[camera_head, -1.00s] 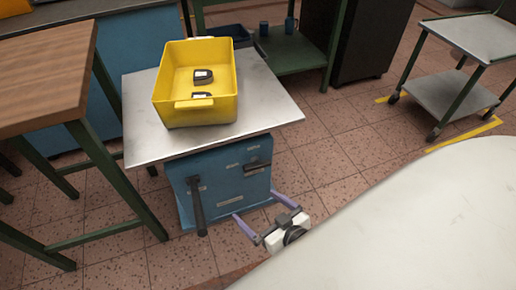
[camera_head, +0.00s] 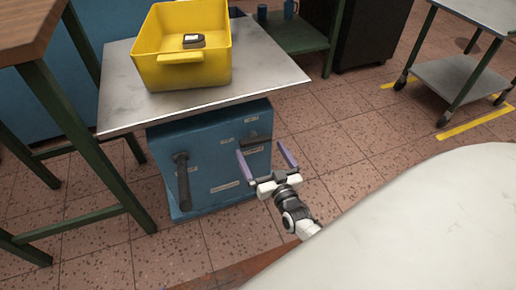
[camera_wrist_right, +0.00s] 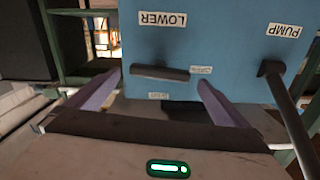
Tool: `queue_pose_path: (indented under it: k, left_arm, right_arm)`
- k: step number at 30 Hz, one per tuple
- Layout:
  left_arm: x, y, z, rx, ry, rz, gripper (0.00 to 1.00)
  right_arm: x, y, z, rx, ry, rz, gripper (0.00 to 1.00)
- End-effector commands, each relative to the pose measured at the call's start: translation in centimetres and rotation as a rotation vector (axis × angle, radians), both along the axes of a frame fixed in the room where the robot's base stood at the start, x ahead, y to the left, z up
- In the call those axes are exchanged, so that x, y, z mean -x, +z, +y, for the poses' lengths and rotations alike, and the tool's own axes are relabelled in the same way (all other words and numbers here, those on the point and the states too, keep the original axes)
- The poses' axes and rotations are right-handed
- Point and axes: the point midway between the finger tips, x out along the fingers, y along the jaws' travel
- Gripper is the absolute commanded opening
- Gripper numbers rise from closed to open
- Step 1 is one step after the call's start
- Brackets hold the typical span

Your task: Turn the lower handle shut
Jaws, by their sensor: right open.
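The lower handle (camera_head: 256,138) is a short dark bar on the front of a blue cabinet (camera_head: 214,160), at its upper right in the head view. In the right wrist view the handle (camera_wrist_right: 160,72) lies nearly level beside the "LOWER" label (camera_wrist_right: 162,19). Two smaller labels sit close to it, too small to read surely. My right gripper (camera_head: 261,148) is open in front of the cabinet. Its two purple fingers (camera_wrist_right: 160,77) are spread to either side of the handle in the wrist view, and nothing is between them in their grip. My left gripper is not seen.
A long dark pump lever (camera_head: 184,182) hangs on the cabinet's left, near the "PUMP" label (camera_wrist_right: 285,30). A grey plate (camera_head: 275,80) tops the cabinet and carries a yellow bin (camera_head: 180,75). A wooden-topped table (camera_head: 22,30) stands left. Tiled floor is open to the right.

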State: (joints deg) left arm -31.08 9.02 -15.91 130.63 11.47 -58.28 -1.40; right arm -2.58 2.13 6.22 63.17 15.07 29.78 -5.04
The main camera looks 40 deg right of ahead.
Motion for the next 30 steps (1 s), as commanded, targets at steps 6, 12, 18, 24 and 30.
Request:
queue_pose_path:
  k: [6, 12, 18, 24, 30]
  left_arm:
    - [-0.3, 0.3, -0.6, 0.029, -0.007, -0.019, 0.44]
    - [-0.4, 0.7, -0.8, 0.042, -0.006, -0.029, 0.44]
    - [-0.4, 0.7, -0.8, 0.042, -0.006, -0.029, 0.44]
    - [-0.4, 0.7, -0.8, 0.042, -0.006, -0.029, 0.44]
    - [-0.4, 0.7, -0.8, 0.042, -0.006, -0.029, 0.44]
  right_arm:
    - [-2.8, -0.2, -0.7, 0.001, 0.0, 0.0, 1.0]
    - [-3.5, -0.1, -0.9, 0.001, 0.0, 0.001, 1.0]
    - [-3.5, 0.0, -0.9, 0.001, 0.0, 0.001, 0.98]
    - [-3.5, 0.0, -0.8, 0.001, 0.0, 0.001, 0.65]
    - [-3.5, 0.0, -0.8, -0.008, 0.001, -0.001, 0.64]
